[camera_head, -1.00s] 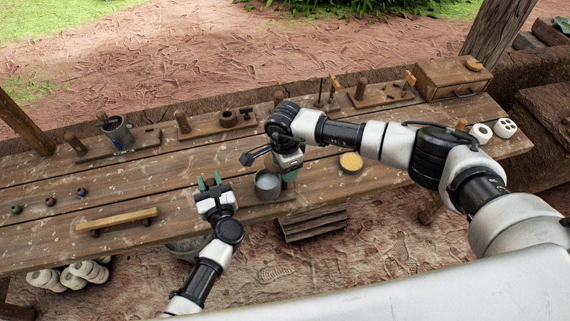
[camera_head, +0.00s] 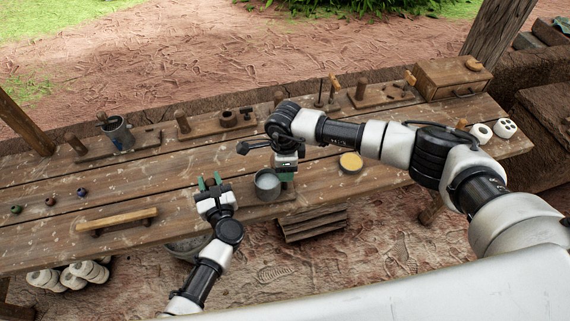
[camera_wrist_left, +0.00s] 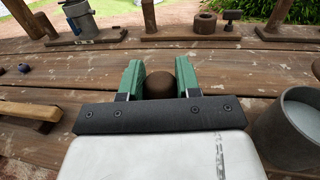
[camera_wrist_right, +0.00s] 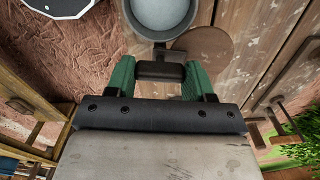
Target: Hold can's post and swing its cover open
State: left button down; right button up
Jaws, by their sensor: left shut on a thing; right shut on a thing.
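The grey metal can (camera_head: 267,184) stands on a small wooden base near the table's front edge, and its open mouth shows. My left gripper (camera_head: 209,181) is left of it, shut on a round-topped brown post (camera_wrist_left: 187,77). The post shows between the green fingers in the left wrist view. My right gripper (camera_head: 287,177) is at the can's right side, shut on a small dark tab (camera_wrist_right: 160,72). In the right wrist view a round brown disc (camera_wrist_right: 207,48), seemingly the cover, lies beside the can's rim and the tab. The tab's joint with the disc is partly hidden.
Behind stand a metal bucket (camera_head: 117,134), wooden stands (camera_head: 215,123) and a drawer box (camera_head: 452,79). A wooden bar (camera_head: 117,220) lies at front left. A yellow-topped round tub (camera_head: 350,162) is to the right, under my right arm.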

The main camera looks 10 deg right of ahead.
jog(key=o, duration=1.3)
notch_tip(320, 180, up, 12)
jog(key=shift+r, duration=0.15)
pick_arm(q)
jog(key=c, duration=0.7)
grip_release()
pick_arm(e)
notch_tip(320, 180, up, 4)
jog(key=shift+f, duration=0.15)
pick_arm(q)
jog(key=shift+s, duration=0.15)
